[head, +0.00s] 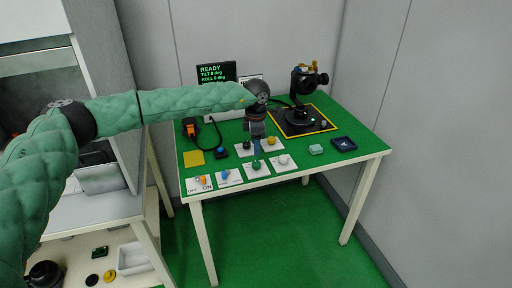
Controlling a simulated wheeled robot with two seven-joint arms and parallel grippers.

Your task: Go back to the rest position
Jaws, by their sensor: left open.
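My left arm, in a green padded sleeve, reaches in from the left across the green-topped table (350,165). My left gripper (256,148) hangs pointing down over the control panels near the middle of the table. Its jaws are open and look empty, though the fingertips are small and dark here. It is just above or in front of the white panels with knobs; I cannot tell if it touches one. My right gripper is out of view.
A screen (216,73) reads READY. Knob panels (228,177) line the front edge. A shelf unit (105,130) stands left. The green floor in front is clear.

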